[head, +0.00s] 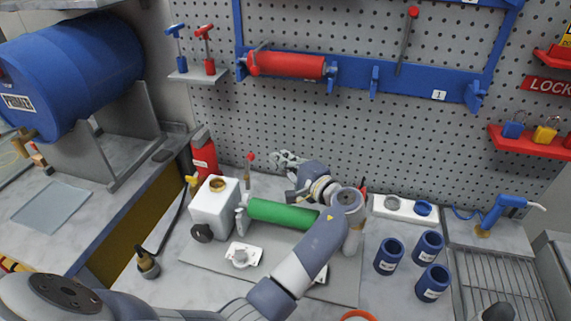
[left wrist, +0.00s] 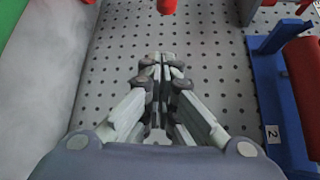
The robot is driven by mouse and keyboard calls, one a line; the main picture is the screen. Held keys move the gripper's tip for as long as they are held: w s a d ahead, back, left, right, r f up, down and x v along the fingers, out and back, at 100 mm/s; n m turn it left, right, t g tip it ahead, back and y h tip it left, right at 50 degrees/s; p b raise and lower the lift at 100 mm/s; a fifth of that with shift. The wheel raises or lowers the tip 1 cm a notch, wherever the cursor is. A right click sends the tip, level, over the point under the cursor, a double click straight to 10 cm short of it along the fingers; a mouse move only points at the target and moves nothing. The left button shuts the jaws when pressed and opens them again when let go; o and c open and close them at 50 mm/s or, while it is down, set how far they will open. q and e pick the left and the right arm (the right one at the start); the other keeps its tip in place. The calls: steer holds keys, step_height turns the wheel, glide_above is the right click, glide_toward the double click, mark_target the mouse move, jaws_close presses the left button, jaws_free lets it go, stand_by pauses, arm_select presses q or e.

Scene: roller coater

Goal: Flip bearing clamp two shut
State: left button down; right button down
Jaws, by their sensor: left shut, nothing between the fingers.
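A green roller (head: 283,214) lies across a stand on the bench. At its left end is a bearing clamp (head: 242,218), with an upright lever tipped by a red knob (head: 250,157) close by. At its right end my left arm hides most of the other clamp; a small red tip (head: 363,183) shows behind the arm. I cannot read which clamp is numbered two. My left gripper (head: 279,157) is above and behind the roller, near the pegboard, shut and empty. Its closed fingers show in the left wrist view (left wrist: 158,62). My right gripper is not seen.
Blue cups (head: 389,256) stand to the right. A red roller (head: 288,65) hangs on a blue rack (head: 405,82) above. A blue drum (head: 70,75) is far left.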

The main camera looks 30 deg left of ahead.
mark_target(249, 172)
arm_select(q)
steer(key=r+b+x, duration=0.1)
steer(key=x, duration=0.5)
steer(key=s+p, duration=0.1)
steer(key=s, duration=0.1)
steer(key=s+p, duration=0.2)
steer(key=shift+d+f, duration=0.1)
steer(key=shift+d, duration=0.3)
steer(key=shift+w+f, duration=0.1)
steer(key=shift+w, duration=0.05)
